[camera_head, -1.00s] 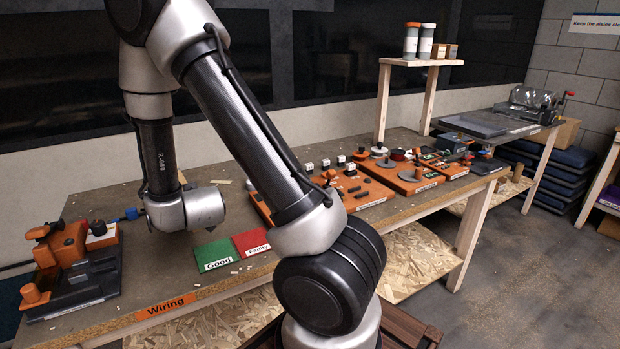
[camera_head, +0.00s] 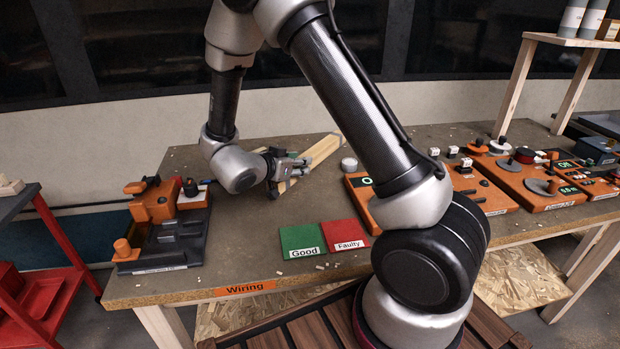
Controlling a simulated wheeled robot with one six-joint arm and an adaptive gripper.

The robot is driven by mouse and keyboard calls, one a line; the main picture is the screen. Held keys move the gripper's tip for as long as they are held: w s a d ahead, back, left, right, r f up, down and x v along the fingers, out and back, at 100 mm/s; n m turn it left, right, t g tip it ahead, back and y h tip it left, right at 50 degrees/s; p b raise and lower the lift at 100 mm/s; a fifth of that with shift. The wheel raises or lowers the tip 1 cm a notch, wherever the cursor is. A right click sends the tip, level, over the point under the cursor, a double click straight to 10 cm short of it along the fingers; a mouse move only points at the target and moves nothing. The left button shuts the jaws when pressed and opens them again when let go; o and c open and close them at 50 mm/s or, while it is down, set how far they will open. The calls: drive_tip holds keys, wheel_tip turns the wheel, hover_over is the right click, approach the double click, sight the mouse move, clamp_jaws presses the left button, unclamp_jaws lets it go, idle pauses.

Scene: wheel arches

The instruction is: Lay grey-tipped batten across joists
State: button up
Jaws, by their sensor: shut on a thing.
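My gripper (camera_head: 296,170) is above the back middle of the workbench, at the right end of my wrist. It is shut on a pale wooden batten (camera_head: 285,186), partly hidden by the fingers. Longer pale wooden strips (camera_head: 324,149) run away from the gripper towards the back right, close beside it. At this size I cannot tell which strips are joists, whether they touch the held batten, or where a grey tip is.
Green "Good" (camera_head: 301,239) and red "Faulty" (camera_head: 346,232) mats lie in front on the workbench (camera_head: 235,250). An orange and dark fixture (camera_head: 165,232) stands left. Orange device boards (camera_head: 535,187) fill the right. Bare bench lies between fixture and mats.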

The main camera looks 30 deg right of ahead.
sight(298, 192)
drive_tip(key=shift+f, duration=2.95)
drive_tip(key=shift+f, duration=0.15)
drive_tip(key=o, duration=1.2)
